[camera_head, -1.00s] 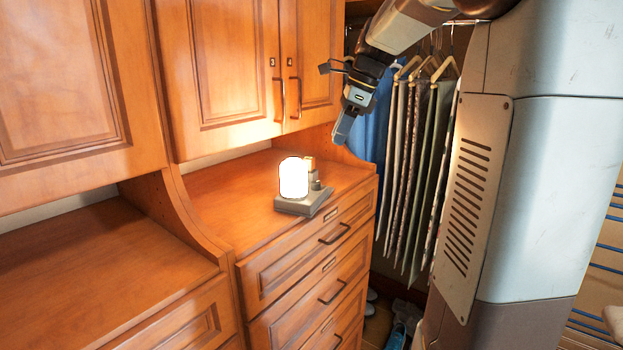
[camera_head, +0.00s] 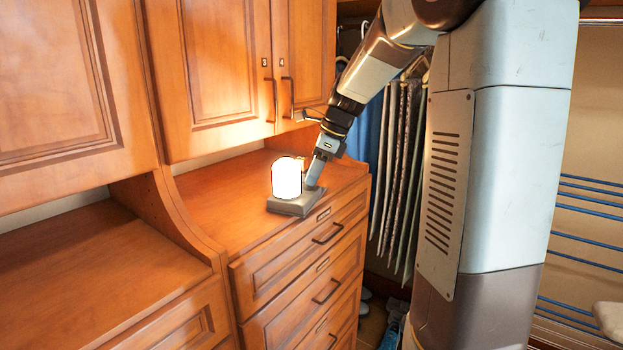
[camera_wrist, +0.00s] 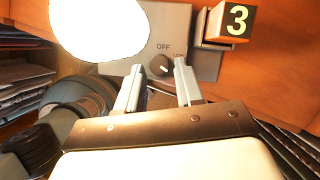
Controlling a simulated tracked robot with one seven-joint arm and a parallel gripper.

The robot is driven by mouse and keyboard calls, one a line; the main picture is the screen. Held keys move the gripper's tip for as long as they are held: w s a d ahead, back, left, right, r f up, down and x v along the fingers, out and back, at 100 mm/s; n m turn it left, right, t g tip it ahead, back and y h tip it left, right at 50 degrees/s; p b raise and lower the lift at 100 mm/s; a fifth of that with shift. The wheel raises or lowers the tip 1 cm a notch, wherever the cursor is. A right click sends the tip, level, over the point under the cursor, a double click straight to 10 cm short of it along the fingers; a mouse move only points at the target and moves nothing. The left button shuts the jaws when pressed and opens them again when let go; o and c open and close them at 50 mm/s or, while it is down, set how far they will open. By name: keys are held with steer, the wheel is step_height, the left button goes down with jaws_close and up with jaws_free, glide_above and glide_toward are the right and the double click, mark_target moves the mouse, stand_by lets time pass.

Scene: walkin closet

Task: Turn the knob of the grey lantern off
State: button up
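The grey lantern (camera_head: 294,208) stands on the wooden dresser top, and its white lamp (camera_head: 286,178) glows brightly. In the wrist view the lamp (camera_wrist: 98,28) fills the upper left. The lantern's dark round knob (camera_wrist: 158,66) sits on its grey panel below the word OFF, with a light pointer mark aimed toward the lower right. My gripper (camera_head: 313,183) is down at the right side of the lantern. In the wrist view my gripper (camera_wrist: 157,68) is open, with its fingertips on either side of the knob; I cannot tell whether they touch it.
A block marked 3 (camera_wrist: 235,20) stands right beside the lantern. Wooden cabinet doors (camera_head: 225,65) rise behind the dresser top (camera_head: 222,188). Hanging clothes (camera_head: 398,165) are to the right. The dresser top left of the lantern is clear.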

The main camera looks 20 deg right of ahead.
steer(key=shift+x, duration=0.9)
jaws_close()
